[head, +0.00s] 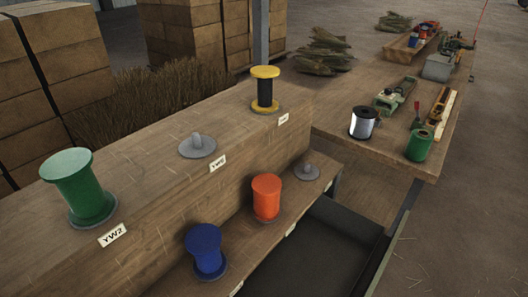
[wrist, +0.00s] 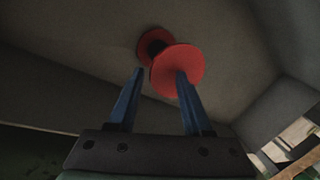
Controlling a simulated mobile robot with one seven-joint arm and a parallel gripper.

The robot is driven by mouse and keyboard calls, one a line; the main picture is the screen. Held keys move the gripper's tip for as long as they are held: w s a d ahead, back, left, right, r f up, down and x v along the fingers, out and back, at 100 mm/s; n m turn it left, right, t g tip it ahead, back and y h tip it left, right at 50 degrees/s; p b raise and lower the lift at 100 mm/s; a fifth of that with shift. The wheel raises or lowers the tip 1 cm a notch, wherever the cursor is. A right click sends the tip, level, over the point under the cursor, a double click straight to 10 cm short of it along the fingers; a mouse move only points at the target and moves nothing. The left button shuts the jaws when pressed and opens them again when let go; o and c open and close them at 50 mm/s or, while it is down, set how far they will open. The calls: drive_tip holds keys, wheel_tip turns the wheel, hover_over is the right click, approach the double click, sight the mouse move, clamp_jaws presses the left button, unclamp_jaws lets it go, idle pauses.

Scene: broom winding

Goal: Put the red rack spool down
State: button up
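A red spool (wrist: 178,70) with a black core shows in the wrist view. It appears to lie tilted against a dark grey surface, just beyond my fingertips. My gripper (wrist: 160,74) has two blue fingers that stand apart. The right fingertip overlaps the nearer red flange, and the left fingertip is beside the spool. The gap looks wider than the core, and I see no finger closed on it. Whether a finger touches the flange I cannot tell. Neither my gripper nor this spool shows in the head view.
The wooden rack (head: 150,175) bears a green spool (head: 78,183), a yellow-and-black spool (head: 265,88), a blue spool (head: 206,250) and an orange-red spool (head: 266,196). Grey pegs (head: 197,146) and (head: 307,171) are bare. A dark bin (head: 335,245) lies beside it. A cluttered workbench (head: 345,92) stands behind.

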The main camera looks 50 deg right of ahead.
drive_tip(key=p+v, duration=0.2)
drive_tip(key=v, duration=1)
drive_tip(key=shift+r, duration=0.2)
drive_tip(key=shift+d, duration=0.1)
